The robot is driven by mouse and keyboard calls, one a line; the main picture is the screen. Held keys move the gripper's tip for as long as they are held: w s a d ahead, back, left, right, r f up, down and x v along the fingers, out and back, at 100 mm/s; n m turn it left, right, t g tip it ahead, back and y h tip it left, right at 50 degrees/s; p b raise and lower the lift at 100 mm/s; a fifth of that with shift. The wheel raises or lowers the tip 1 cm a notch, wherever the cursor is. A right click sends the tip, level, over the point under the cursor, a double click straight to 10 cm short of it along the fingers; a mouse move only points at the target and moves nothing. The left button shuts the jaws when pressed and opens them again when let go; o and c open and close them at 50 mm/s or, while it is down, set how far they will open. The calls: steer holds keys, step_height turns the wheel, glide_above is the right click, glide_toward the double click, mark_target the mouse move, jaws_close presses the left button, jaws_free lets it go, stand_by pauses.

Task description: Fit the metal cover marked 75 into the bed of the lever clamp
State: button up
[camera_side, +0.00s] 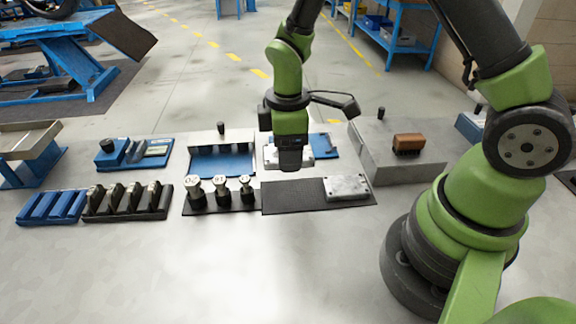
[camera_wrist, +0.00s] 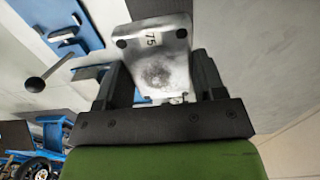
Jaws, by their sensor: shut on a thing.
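The metal cover marked 75 (camera_wrist: 154,45) is between the two fingers of my gripper (camera_wrist: 160,88) in the wrist view, its number facing the camera. In the side view my gripper (camera_side: 291,160) points down near the blue lever clamp (camera_side: 325,146). Pale metal shows on both sides of the gripper there; I cannot tell how much is cover and how much is clamp. The wrist view shows blue clamp parts (camera_wrist: 68,22) and a lever with a black ball (camera_wrist: 36,85) at left. The bed is mostly hidden, and seating cannot be judged.
Another metal cover (camera_side: 346,187) lies on the dark mat (camera_side: 290,197) in front. A grey block (camera_side: 375,170) carrying a brown brush (camera_side: 409,142) stands right. A blue fixture (camera_side: 222,164) is at left. The front of the table is clear.

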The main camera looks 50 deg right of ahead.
steer(key=w+d, duration=0.2)
steer(key=d, duration=0.3)
steer(key=w+d+f, duration=0.1)
steer(key=w+d, duration=0.1)
steer(key=d, duration=0.3)
steer(key=w+d, duration=0.2)
steer(key=d, duration=0.3)
steer(key=shift+d+f, duration=0.1)
steer(key=shift+f, duration=0.2)
steer(key=shift+d+f, duration=0.1)
steer(key=shift+d, duration=0.1)
steer(key=shift+f, duration=2.6)
steer(key=shift+f, duration=0.35)
steer(key=o, duration=1.1)
steer(key=shift+c, duration=0.2)
